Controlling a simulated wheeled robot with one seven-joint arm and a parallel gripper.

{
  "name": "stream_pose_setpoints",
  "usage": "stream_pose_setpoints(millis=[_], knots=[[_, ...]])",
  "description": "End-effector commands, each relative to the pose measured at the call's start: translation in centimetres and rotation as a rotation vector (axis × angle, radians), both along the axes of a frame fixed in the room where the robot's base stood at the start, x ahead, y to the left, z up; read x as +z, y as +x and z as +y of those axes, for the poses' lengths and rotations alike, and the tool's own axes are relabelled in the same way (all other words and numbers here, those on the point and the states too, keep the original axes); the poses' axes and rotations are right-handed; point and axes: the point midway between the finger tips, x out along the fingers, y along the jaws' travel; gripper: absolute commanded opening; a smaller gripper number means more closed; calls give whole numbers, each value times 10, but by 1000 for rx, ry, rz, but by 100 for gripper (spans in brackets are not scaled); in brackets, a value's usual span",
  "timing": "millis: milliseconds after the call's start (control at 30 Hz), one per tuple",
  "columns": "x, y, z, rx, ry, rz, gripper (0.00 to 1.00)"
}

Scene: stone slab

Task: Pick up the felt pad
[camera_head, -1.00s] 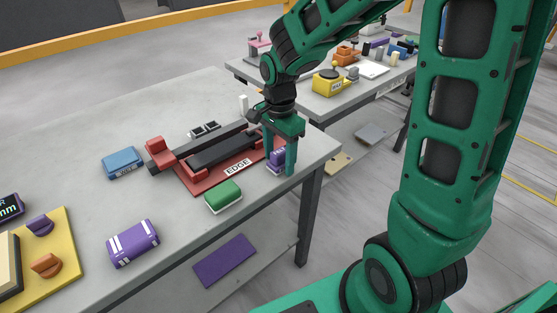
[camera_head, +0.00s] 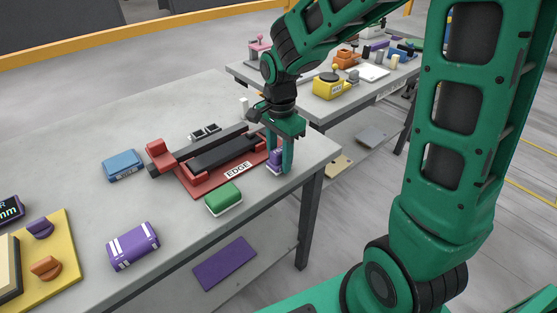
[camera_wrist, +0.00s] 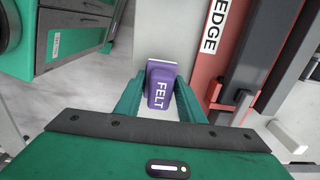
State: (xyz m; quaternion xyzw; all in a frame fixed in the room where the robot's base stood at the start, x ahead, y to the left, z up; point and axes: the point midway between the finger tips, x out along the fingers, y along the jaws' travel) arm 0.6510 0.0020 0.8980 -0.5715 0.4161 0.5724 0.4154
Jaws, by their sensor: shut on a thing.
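The felt pad (camera_wrist: 160,88) is a small purple block with a pale base and the word FELT on top. In the wrist view it sits between the two green fingers of my gripper (camera_wrist: 160,100). In the head view the felt pad (camera_head: 273,160) is at the right end of the grey table, partly hidden by a finger. My gripper (camera_head: 280,158) points down there and is shut on the pad. I cannot tell whether the pad is clear of the tabletop.
The red EDGE fixture (camera_head: 215,181) stands just left of the pad. A green block (camera_head: 223,198), a blue block (camera_head: 123,165) and a purple striped block (camera_head: 133,246) lie on the table. The table's right edge is close to my gripper.

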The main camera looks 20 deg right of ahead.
Motion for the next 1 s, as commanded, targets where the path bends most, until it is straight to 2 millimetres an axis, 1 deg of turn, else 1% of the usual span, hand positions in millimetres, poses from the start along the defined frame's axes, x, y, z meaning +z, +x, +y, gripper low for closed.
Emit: stream_pose_setpoints(millis=[167, 200, 300, 500, 700, 833, 1000], knots=[[32, 1, 0, -1, 0, -6, 11], [36, -8, 7, 3, 0, -5, 11], [50, -28, 21, 5, 0, -6, 11], [75, -62, 45, 5, 0, -5, 11], [91, -84, 61, 2, 0, -4, 11], [96, -91, 66, 0, 0, -1, 11], [98, -94, 69, 0, 0, -1, 11]])
